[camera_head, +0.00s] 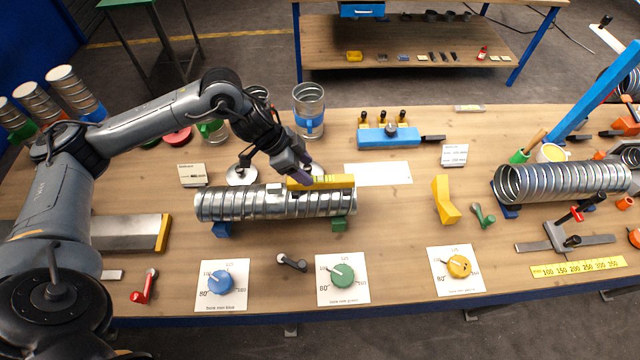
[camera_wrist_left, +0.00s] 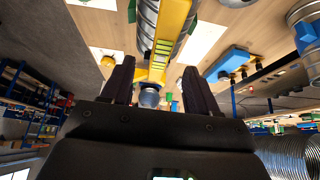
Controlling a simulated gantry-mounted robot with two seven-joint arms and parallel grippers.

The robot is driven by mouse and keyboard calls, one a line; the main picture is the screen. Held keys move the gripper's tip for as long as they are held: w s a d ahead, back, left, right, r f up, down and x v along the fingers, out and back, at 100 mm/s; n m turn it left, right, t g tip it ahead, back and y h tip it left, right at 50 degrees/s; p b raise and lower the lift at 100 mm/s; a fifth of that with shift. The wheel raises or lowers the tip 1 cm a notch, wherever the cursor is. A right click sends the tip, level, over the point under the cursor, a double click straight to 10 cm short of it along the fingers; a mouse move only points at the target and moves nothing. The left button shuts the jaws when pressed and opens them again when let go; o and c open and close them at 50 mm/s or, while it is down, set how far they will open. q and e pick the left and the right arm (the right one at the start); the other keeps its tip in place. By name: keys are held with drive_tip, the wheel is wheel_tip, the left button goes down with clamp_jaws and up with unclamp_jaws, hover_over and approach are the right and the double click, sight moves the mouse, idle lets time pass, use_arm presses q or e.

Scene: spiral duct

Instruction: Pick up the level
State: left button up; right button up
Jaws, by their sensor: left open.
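The level (camera_head: 321,183) is a yellow bar lying along the top of a ribbed metal spiral duct (camera_head: 235,204). The duct rests on a blue support and a green support on the table. My left gripper (camera_head: 304,180) is at the level, its fingers pointing down at it from behind. In the left wrist view the two dark fingers (camera_wrist_left: 155,85) stand apart, and the yellow level (camera_wrist_left: 172,32) shows between and beyond them. The gripper is open; whether a finger touches the level I cannot tell. My right gripper is not in view.
A blue block tool (camera_head: 390,137) and a white sheet (camera_head: 379,174) lie right of the duct. Dial cards, such as the green one (camera_head: 343,276), line the front edge. A second spiral duct (camera_head: 560,183) lies at the right. A metal can (camera_head: 309,100) stands behind.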

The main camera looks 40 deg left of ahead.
sight(321, 179)
use_arm(q)
drive_tip(key=x, duration=0.3)
drive_tip(key=shift+w+d+f, duration=0.2)
drive_tip(key=shift+f, duration=0.1)
drive_tip(key=x, duration=0.2)
drive_tip(key=p+x, duration=0.1)
drive_tip(key=x, duration=0.1)
drive_tip(key=shift+w+d+r, duration=0.1)
drive_tip(key=shift+w, duration=0.15)
drive_tip(key=shift+w+d+f, duration=0.15)
drive_tip(key=shift+w+f, duration=0.05)
drive_tip(key=shift+f, duration=0.4)
drive_tip(key=shift+f+p, duration=0.25)
drive_tip(key=shift+p, duration=0.1)
clamp_jaws()
